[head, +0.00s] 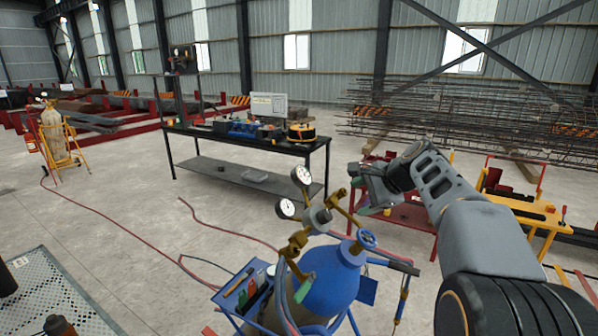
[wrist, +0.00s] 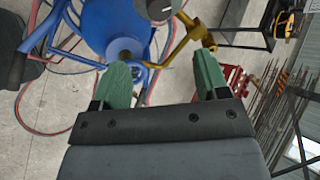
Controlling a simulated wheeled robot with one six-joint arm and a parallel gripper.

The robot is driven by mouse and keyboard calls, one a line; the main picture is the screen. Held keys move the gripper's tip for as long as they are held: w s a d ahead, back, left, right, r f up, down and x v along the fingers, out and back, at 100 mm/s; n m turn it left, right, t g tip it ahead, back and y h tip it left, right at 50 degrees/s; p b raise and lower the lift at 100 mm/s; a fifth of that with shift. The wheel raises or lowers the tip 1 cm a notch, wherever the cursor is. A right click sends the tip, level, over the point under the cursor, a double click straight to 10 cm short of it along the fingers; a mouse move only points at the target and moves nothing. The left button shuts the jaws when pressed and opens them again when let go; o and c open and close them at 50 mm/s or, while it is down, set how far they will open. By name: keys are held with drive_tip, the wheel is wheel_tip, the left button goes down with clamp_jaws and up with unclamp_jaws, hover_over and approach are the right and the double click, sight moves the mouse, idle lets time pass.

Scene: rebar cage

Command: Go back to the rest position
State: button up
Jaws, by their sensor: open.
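My gripper (head: 366,190) is at the end of my raised arm, right of centre in the head view. In the wrist view my gripper (wrist: 160,82) has its two green fingers apart, with nothing held between them. A blue gas cylinder (head: 332,279) with a brass regulator, two gauges and a blue valve wheel stands below and left of the gripper in the head view. In the wrist view the blue cylinder (wrist: 108,25) lies beyond the fingertips. I cannot tell the exact gap between them.
A black workbench (head: 240,145) with tools stands behind the cylinder. A yellow cart (head: 525,208) stands at right, and rebar cages (head: 470,115) lie at the back right. Red hoses (head: 130,235) cross the floor at left. A perforated metal table (head: 50,298) is at lower left.

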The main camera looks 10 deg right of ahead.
wheel_tip(320, 180, down, 5)
drive_tip(key=s+d+n+h, duration=0.1)
drive_tip(key=s+n, duration=0.1)
drive_tip(key=n, duration=0.1)
drive_tip(key=s+a+f+n+h, duration=0.1)
drive_tip(key=s+a+f+n, duration=0.1)
drive_tip(key=s, duration=0.5)
drive_tip(key=s+a+f+n+g+h, duration=0.1)
drive_tip(key=s+a+f+n+h, duration=0.1)
drive_tip(key=s+f+n, duration=0.3)
drive_tip(key=s+a+f+n+g+h, duration=0.1)
drive_tip(key=s+a+f+n, duration=0.2)
drive_tip(key=s, duration=0.6)
drive_tip(key=n, duration=0.2)
drive_tip(key=shift+s+f+n+h, duration=0.2)
drive_tip(key=shift+s+n+h, duration=0.1)
drive_tip(key=shift+s, duration=0.1)
drive_tip(key=shift+c, duration=0.4)
idle(0.6)
